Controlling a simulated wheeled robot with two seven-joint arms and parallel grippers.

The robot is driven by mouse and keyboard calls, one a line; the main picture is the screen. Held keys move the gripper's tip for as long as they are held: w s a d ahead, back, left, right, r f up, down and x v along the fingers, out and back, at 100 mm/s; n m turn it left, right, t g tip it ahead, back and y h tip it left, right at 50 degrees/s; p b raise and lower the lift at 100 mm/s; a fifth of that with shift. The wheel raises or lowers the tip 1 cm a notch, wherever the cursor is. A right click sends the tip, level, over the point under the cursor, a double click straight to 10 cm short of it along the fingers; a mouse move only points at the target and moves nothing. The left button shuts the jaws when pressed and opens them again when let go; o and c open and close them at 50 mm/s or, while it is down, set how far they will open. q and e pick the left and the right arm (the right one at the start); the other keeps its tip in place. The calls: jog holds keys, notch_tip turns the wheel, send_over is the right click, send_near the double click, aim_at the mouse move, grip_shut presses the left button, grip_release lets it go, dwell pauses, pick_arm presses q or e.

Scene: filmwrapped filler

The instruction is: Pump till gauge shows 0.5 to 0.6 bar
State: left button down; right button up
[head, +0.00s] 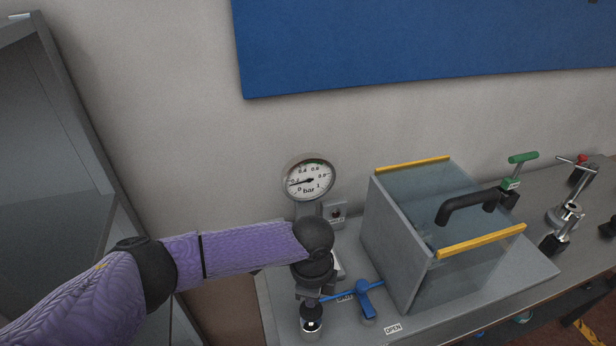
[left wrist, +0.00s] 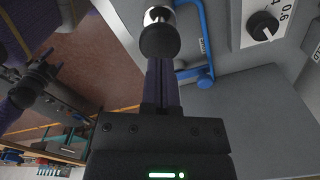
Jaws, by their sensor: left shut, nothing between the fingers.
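The round pressure gauge (head: 309,179) stands on a post by the wall in the head view. Its scale runs from 0 to 1 bar, and the needle points left, close to 0.2. A black knob on a metal stem (head: 311,318) is at the front left of the bench, and it shows large in the left wrist view (left wrist: 160,40). My left gripper (head: 310,297) points down at this knob, with its fingers (left wrist: 162,75) shut and empty. Whether they touch the knob is unclear.
A blue lever (head: 366,300) lies right of the knob, with an OPEN label (head: 393,328) nearby. A glass-fronted tank (head: 400,245) with yellow edge strips stands further right. A numbered dial (left wrist: 263,26) is partly hidden in the head view. A grey cabinet (head: 55,130) stands left.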

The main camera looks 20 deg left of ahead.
aim_at(311, 311)
pick_arm(q)
jog(key=shift+f+b, duration=0.6)
jog(key=shift+f, duration=0.3)
jog(key=shift+f+b, duration=0.9)
jog(key=shift+f, duration=0.65)
notch_tip(311, 311, up, 5)
jog(key=p, duration=0.3)
jog(key=shift+r, duration=0.1)
jog(key=shift+f, duration=0.2)
jog(key=shift+f+b, duration=1.65)
jog(key=shift+f, duration=0.95)
notch_tip(311, 311, up, 6)
jog(key=p, duration=0.3)
jog(key=shift+f+p, duration=0.2)
jog(key=shift+p, duration=0.1)
jog(key=shift+f, duration=0.15)
